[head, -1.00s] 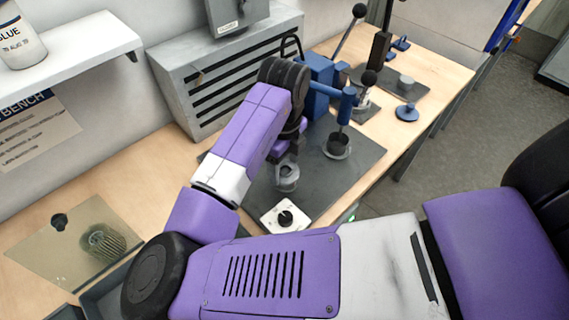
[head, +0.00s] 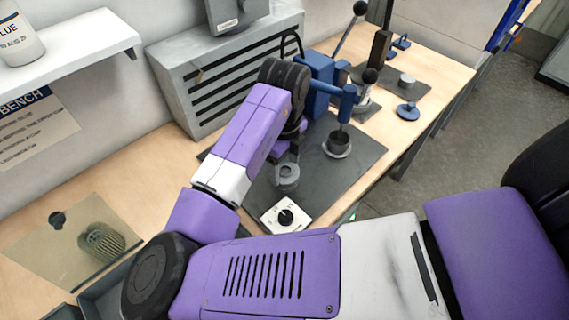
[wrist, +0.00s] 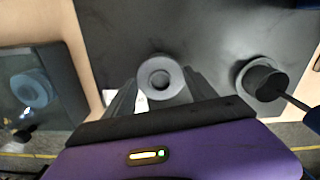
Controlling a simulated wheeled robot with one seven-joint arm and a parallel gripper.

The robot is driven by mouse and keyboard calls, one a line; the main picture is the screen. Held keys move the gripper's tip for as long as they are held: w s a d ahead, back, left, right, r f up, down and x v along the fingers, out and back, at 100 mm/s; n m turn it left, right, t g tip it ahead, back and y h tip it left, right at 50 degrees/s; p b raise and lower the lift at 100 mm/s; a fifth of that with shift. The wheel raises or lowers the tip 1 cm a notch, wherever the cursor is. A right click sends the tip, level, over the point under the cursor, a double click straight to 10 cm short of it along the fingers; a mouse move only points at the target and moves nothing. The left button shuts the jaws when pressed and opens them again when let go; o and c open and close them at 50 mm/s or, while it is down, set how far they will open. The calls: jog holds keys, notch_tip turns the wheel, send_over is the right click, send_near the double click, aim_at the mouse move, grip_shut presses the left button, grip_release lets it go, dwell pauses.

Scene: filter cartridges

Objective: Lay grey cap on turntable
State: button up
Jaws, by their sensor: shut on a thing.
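The grey cap (wrist: 160,78) is a round ring with a recessed centre. It sits between the two dark fingers of my gripper (wrist: 158,88) in the wrist view. In the head view the cap (head: 287,175) is at the end of my gripper (head: 285,158), low over the dark mat. A grey disc (head: 337,152), which looks like the turntable, stands right of the cap, below a blue arm. A dark cup-shaped part hides its middle. The wrist view shows this disc (wrist: 243,78) to the right, apart from the cap. Whether the cap touches anything below is unclear.
A white dial box (head: 285,215) with a black knob is close in front of the cap. The blue press (head: 318,85) stands behind and right. A translucent panel with a ribbed filter (head: 103,240) lies left. Dark mat (head: 300,190) is bare between cap and disc.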

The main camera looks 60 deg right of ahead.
jog(key=shift+f, duration=0.15)
jog(key=o, duration=1.4)
jog(key=shift+r, duration=3.95)
